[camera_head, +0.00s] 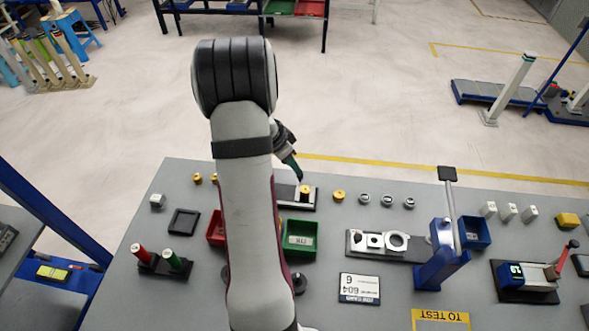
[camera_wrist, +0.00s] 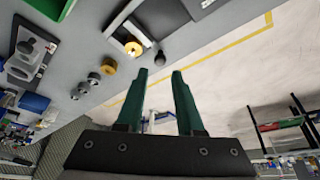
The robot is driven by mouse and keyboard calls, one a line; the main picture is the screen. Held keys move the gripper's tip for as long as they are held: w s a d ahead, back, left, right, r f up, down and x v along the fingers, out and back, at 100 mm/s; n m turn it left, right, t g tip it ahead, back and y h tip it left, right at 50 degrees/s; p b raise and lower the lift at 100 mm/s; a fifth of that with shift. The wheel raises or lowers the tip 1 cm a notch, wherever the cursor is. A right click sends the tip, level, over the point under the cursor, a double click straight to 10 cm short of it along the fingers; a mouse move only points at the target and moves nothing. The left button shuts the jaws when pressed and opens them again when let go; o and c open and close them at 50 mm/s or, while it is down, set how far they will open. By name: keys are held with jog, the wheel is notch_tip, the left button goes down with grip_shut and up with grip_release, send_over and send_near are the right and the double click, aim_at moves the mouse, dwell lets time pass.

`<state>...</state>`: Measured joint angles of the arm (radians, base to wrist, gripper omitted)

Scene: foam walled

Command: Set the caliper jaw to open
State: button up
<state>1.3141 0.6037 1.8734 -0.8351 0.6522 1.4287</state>
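The device that looks like the caliper (camera_head: 526,277) stands at the right of the table in the head view. It has a dark base, a small lit display (camera_head: 516,270), a pale bar and a red lever (camera_head: 563,258) tilted up to the right. Whether its jaw is open or closed is too small to tell. My gripper (camera_head: 293,170) is far to its left, above the table's back edge, partly hidden by my arm. In the wrist view my gripper (camera_wrist: 161,72) has its two green fingers apart with nothing between them.
Near the gripper, a gold cylinder (camera_head: 305,190) stands on a dark plate. A gold ring (camera_head: 338,196) and several grey rings are right of it. A blue lever press (camera_head: 443,255) stands tall between gripper and caliper. A green bin (camera_head: 299,238) is beside my arm.

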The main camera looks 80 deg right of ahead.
aim_at(298, 188)
jog(key=x, duration=0.5)
jog(key=shift+f, duration=0.15)
grip_shut()
dwell(1.2)
